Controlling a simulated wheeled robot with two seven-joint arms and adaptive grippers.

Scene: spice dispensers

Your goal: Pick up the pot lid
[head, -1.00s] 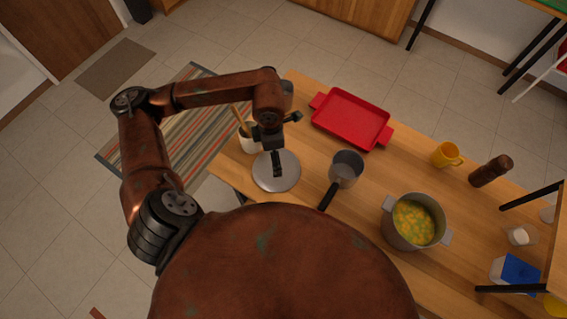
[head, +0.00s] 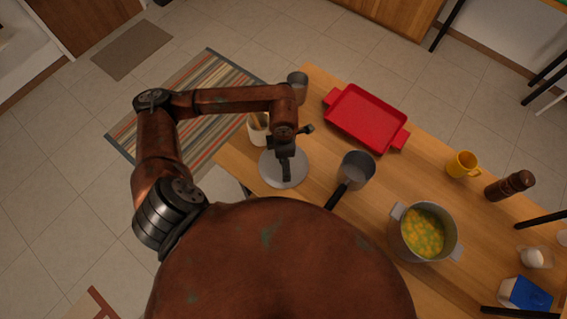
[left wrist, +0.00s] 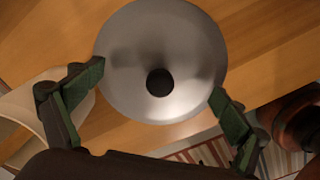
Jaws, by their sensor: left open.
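The pot lid (head: 270,170) is a round grey metal disc lying on the wooden table near its left edge. In the left wrist view the pot lid (left wrist: 185,45) fills the upper middle, with its dark round knob in clear sight. My left gripper (head: 285,176) is above the lid in the head view. In the left wrist view my left gripper (left wrist: 155,95) is open, with its fingers spread to either side of the knob and nothing held between them. The grey pot (head: 397,232) with yellow-green food stands at the right. My right gripper is not in view.
A white holder (head: 258,131) with utensils stands close behind the lid. A saucepan (head: 357,168) is just to its right. A red tray (head: 366,118), a yellow mug (head: 462,164) and a pepper mill (head: 510,186) stand farther off on the table (head: 312,100).

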